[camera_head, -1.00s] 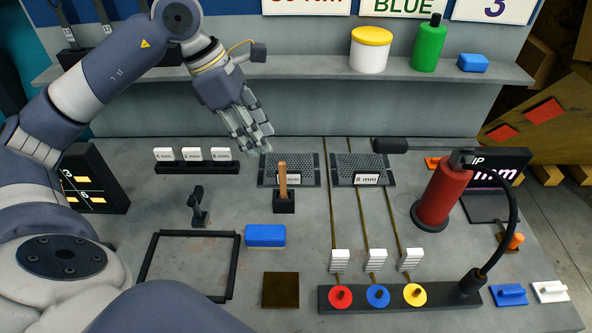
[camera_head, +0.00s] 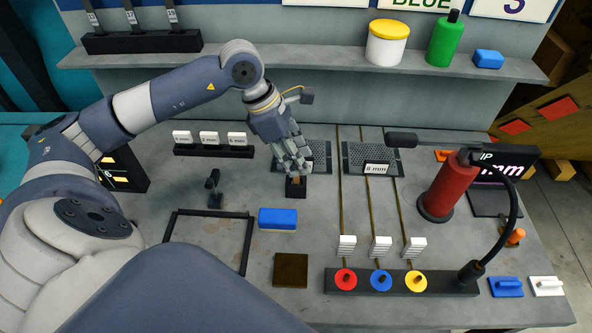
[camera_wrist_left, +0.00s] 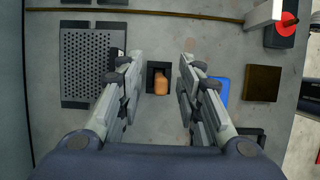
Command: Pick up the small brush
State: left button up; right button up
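The small brush stands upright in a small black holder (camera_head: 296,188). Its wooden handle (camera_wrist_left: 160,82) shows end-on in the left wrist view; in the head view my fingers hide most of it. My left gripper (camera_head: 297,168) is above the holder, pointing down at it. In the left wrist view, the fingers of my left gripper (camera_wrist_left: 154,66) are spread apart, with the handle in the gap between them and clear space on both sides. The gripper holds nothing. My right gripper is not in view.
A blue sponge (camera_head: 278,219) and a brown square (camera_head: 291,270) lie in front of the holder. Perforated plates (camera_head: 358,160) lie behind it. A red cylinder (camera_head: 445,190) stands at right. A black frame (camera_head: 250,247) lies at left. A shelf (camera_head: 320,60) runs along the back.

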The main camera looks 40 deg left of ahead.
pick_arm(q)
jog(key=shift+c, duration=0.5)
grip_shut()
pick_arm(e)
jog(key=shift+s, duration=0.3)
pick_arm(q)
jog(key=shift+r, duration=0.1)
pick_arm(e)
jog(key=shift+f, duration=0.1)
